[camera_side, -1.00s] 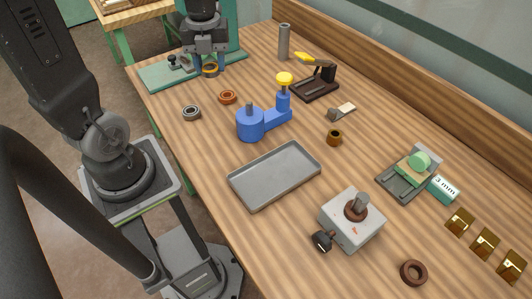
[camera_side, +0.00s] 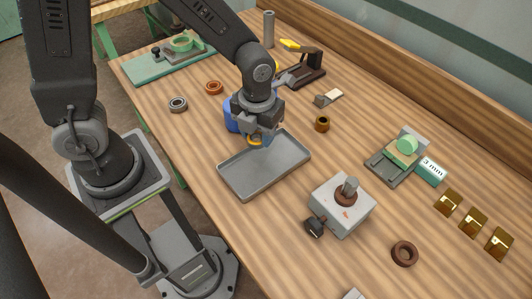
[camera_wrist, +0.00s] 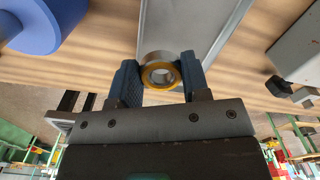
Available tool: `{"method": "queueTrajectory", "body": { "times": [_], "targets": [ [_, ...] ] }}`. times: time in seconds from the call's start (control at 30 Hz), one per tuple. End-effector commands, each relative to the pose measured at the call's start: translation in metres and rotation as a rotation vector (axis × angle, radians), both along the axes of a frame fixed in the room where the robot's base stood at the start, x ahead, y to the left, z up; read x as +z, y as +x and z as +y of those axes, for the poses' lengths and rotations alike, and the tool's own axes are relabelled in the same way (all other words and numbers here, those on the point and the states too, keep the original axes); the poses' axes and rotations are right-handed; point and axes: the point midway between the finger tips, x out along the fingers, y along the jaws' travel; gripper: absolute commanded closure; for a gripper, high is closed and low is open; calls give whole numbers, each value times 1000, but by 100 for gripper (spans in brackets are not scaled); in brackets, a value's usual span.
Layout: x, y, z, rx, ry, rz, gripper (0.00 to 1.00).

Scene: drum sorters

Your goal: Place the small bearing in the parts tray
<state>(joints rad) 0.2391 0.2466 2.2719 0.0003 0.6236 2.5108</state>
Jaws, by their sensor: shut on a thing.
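The small bearing, a ring with a yellow-orange face and silver body, is between my fingers in the side view (camera_side: 254,141) and in the wrist view (camera_wrist: 160,72). My gripper (camera_side: 258,138) is shut on it, with one blue finger on each side in the wrist view (camera_wrist: 160,80). The parts tray (camera_side: 270,175) is a shallow grey rectangular tray on the table. My gripper and the bearing are above its far left end, apart from the tray floor as far as I can tell. The tray also shows beyond the bearing in the wrist view (camera_wrist: 205,25).
A blue fixture (camera_side: 232,115) stands just behind the tray, partly hidden by my gripper. A grey box with a knob (camera_side: 342,208) stands to the right. A grey bearing (camera_side: 178,104), a copper ring (camera_side: 214,88) and a brown bushing (camera_side: 322,123) lie around. The tray is empty.

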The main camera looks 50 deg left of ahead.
Motion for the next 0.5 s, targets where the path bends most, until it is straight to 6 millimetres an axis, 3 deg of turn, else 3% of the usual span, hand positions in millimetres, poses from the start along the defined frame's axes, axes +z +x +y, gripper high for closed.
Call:
{"method": "queueTrajectory", "body": {
  "times": [0.2,0.5],
  "targets": [
    [-15,2,-24,1,0,0,83],
    [-50,2,-25,3,1,4,83]
  ]
}}
